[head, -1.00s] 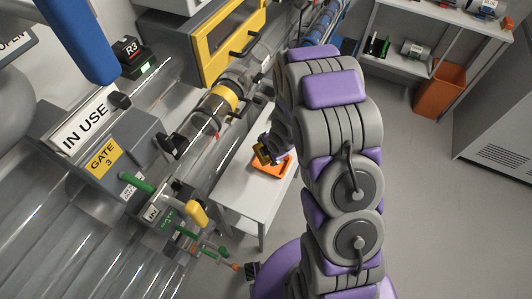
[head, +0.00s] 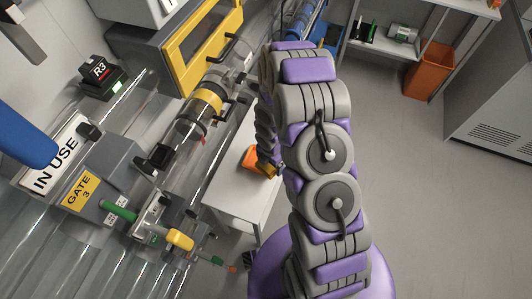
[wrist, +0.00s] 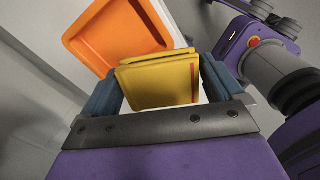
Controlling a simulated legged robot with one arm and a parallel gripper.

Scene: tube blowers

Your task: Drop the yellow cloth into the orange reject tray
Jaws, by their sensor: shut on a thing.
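The yellow cloth (wrist: 160,82) is folded and held between the two fingers of my gripper (wrist: 158,88) in the wrist view. My gripper is shut on it. The orange reject tray (wrist: 117,35) lies on a white surface beyond the cloth, at the upper left of the wrist view. In the wrist view the cloth overlaps the tray's near edge, and the tray floor that shows is bare. In the head view the tray (head: 250,158) sits on the white side table, partly hidden by my arm. My gripper (head: 268,170) is at the tray's right side there.
The white table (head: 232,196) stands beside the clear tubes and the yellow-framed machine (head: 205,48). An orange bin (head: 430,70) stands on the floor by a shelf (head: 385,50) at the upper right. The floor on the right is open.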

